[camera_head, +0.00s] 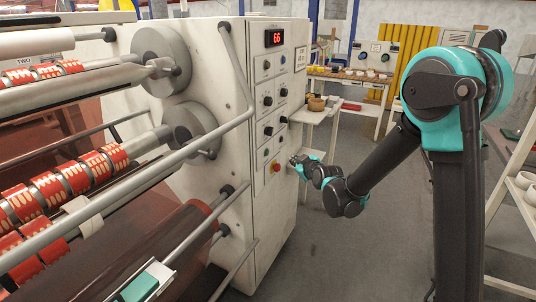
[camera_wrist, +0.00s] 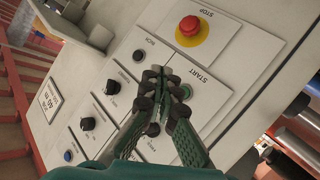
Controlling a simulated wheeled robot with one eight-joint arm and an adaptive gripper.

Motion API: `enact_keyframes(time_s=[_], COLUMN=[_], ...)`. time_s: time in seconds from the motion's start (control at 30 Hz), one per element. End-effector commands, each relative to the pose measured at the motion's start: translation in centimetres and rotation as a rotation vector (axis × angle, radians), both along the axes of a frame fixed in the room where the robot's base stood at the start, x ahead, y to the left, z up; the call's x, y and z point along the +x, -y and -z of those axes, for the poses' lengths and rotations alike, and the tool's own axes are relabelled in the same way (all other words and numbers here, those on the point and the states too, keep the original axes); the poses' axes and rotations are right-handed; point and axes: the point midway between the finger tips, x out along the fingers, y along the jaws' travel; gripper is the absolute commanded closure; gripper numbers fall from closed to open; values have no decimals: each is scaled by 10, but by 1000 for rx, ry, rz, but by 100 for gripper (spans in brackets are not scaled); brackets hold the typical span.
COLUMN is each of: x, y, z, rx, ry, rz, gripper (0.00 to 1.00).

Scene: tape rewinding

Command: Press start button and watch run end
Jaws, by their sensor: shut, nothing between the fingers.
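The rewinding machine's white control panel (camera_head: 268,120) stands left of centre in the head view, with a red display (camera_head: 274,38) reading 66. My gripper (camera_head: 298,160) is at the panel's lower right, near the red stop button (camera_head: 275,167). In the wrist view my gripper (camera_wrist: 161,80) is shut and empty, its fingertips over the panel beside the START label (camera_wrist: 204,69).
Several knobs (camera_wrist: 87,124) and an INCH button (camera_wrist: 137,55) lie around the fingers. Rollers with red-and-white tape (camera_head: 78,178) fill the left of the head view. Grey floor (camera_head: 330,250) is open below my arm.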

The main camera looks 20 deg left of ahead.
Motion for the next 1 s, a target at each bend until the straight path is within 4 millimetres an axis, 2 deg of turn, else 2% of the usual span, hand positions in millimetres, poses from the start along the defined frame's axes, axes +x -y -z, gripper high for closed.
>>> enact_keyframes(time_s=[0.5, 0.7, 1.0], x=[4, 6, 6], y=[-65, -77, -80], z=[0, 0, 0], rx=[0, 0, 0], ry=[0, -1, 0], rz=[-2, -1, 0], gripper=[100, 100, 100])
